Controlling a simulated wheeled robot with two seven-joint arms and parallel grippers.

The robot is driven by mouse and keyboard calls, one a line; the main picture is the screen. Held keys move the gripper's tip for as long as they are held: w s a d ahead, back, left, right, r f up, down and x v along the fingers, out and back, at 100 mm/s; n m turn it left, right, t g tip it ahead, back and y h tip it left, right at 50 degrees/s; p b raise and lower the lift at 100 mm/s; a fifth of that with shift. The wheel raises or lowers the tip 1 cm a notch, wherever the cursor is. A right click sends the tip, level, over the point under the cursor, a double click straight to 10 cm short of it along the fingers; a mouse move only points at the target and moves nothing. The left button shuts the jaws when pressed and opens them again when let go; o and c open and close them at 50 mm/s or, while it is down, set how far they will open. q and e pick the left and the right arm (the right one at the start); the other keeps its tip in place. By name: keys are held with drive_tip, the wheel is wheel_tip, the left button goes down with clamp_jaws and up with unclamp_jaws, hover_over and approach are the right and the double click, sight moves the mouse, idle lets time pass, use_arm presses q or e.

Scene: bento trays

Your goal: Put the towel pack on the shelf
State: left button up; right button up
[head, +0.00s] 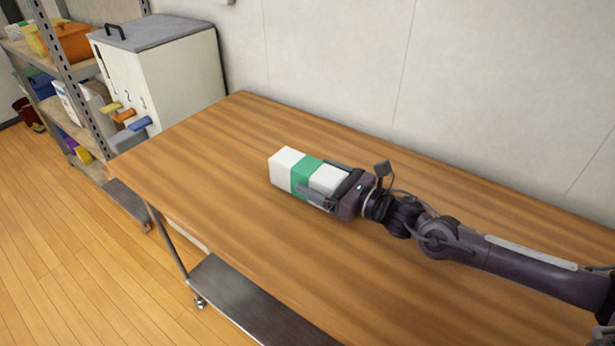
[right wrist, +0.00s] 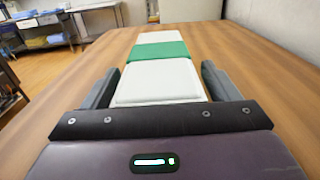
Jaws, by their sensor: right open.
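The towel pack (head: 284,163) is a white block with a green band, lying on the wooden table. My right gripper (head: 322,181) is at its near right end, with one finger along each side of the pack. In the right wrist view the pack (right wrist: 160,53) lies lengthwise between the open fingers (right wrist: 158,86), with a visible gap on each side. The shelf (head: 62,72) is a metal rack with several boards at the far left, partly cut off by the frame. My left gripper is not in view.
A white dispenser box (head: 180,80) with a grey lid and coloured handles stands between the rack and the table. The wooden table (head: 200,150) is otherwise clear. A wall runs behind it. Orange and yellow items (head: 70,40) and white tubs fill parts of the rack.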

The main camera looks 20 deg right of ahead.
drive_tip(key=shift+c, duration=0.3)
drive_tip(key=c, duration=0.9)
drive_tip(key=shift+c, duration=1.3)
drive_tip(key=shift+r, duration=0.15)
